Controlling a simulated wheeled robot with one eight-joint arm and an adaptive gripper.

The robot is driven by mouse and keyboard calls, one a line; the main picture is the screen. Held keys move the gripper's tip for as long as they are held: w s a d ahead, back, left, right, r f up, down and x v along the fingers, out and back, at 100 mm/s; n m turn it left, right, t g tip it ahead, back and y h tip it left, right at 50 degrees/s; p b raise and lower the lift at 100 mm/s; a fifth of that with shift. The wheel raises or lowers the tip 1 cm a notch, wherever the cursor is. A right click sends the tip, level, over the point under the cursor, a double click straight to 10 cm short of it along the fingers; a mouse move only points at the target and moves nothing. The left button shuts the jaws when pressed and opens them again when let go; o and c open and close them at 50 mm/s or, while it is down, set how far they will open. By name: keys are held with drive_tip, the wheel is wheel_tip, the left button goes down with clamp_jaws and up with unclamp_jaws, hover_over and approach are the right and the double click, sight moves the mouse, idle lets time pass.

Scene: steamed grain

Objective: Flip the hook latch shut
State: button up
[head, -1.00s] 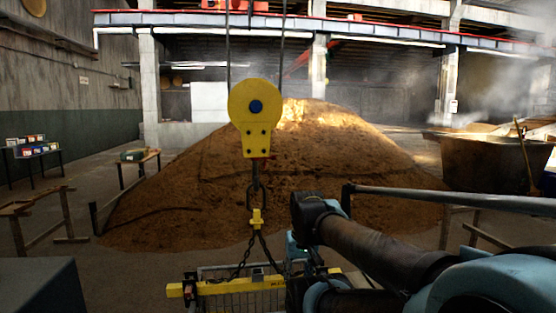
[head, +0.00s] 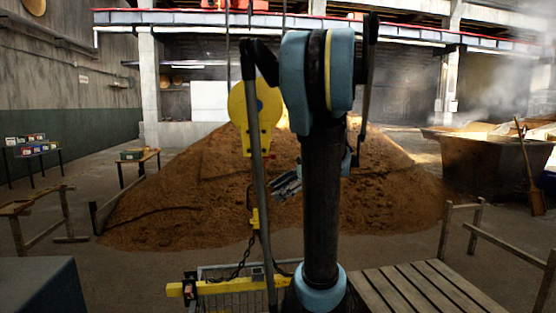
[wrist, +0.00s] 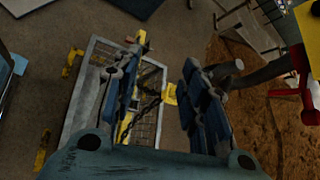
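The yellow hook block (head: 243,105) hangs from cables in the head view, partly covered by my arm. The hook below it is mostly hidden behind my arm. A yellow chain fitting (head: 255,218) hangs lower down. In the wrist view, a yellow plate (wrist: 308,35) and a red part (wrist: 302,62) show at the right edge; I cannot tell whether the red part is the latch. My gripper (head: 288,185) is to the right of and below the block in the head view. In the wrist view its fingers (wrist: 155,85) are apart, with nothing between them held.
A yellow lifting bar (head: 220,289) and wire cage (wrist: 140,120) hang or stand below, with a chain (wrist: 150,103). A slatted wooden platform (head: 410,290) is at the front right. A large grain heap (head: 400,185) lies behind. Open floor is at left.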

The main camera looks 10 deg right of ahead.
drive_tip(key=w+d+r+m+t+y, duration=0.2)
drive_tip(key=w+d+r+m+y, duration=0.15)
drive_tip(key=w+d, duration=0.4)
drive_tip(key=w+d+r+m+t+y, duration=0.2)
drive_tip(key=w+d+r+m, duration=0.25)
drive_tip(key=d, duration=0.55)
drive_tip(key=x, duration=1.6)
drive_tip(key=shift+a+r+n, duration=0.25)
drive_tip(key=shift+n, duration=0.05)
drive_tip(key=shift+w, duration=0.15)
clamp_jaws()
